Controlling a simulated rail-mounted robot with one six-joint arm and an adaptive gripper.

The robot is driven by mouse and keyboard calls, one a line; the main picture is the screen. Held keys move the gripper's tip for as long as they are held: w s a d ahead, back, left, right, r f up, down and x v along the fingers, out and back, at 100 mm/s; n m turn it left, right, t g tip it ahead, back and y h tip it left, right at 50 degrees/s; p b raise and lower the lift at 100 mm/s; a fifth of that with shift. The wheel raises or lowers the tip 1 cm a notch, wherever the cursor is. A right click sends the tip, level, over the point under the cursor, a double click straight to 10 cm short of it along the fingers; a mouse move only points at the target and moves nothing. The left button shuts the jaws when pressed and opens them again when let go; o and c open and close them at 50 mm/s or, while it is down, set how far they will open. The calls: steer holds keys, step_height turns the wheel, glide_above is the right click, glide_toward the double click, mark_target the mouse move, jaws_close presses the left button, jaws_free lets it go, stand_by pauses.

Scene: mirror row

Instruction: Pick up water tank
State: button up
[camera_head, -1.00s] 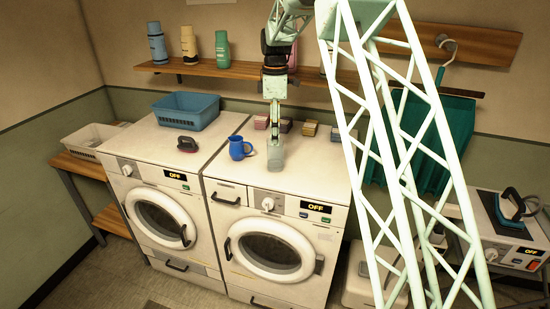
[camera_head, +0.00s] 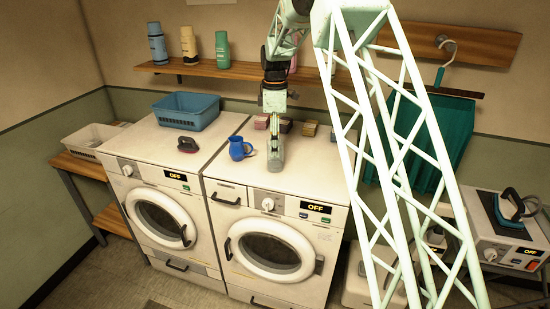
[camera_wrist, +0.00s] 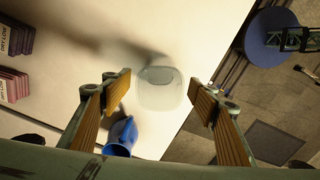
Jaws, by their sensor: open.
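A pale, translucent container (camera_wrist: 160,98), which looks like the water tank, is in the middle of the wrist view, on or above the white machine top. My gripper (camera_wrist: 159,82) is open, with one finger on each side of the container in that view. I cannot tell how far below the fingertips it is, and I see no clear contact. In the head view my gripper (camera_head: 275,160) points down over the right washing machine (camera_head: 315,172).
A blue jug (camera_head: 237,148) stands just left of my gripper; it also shows in the wrist view (camera_wrist: 121,136). Small boxes (camera_head: 285,126) stand behind. A dark-handled item (camera_head: 187,144) and a blue basket (camera_head: 187,110) are on the left machine. A shelf (camera_head: 225,69) runs along the wall.

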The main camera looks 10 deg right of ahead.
steer(key=shift+f, duration=0.4)
steer(key=shift+c, duration=0.7)
steer(key=c, duration=1.1)
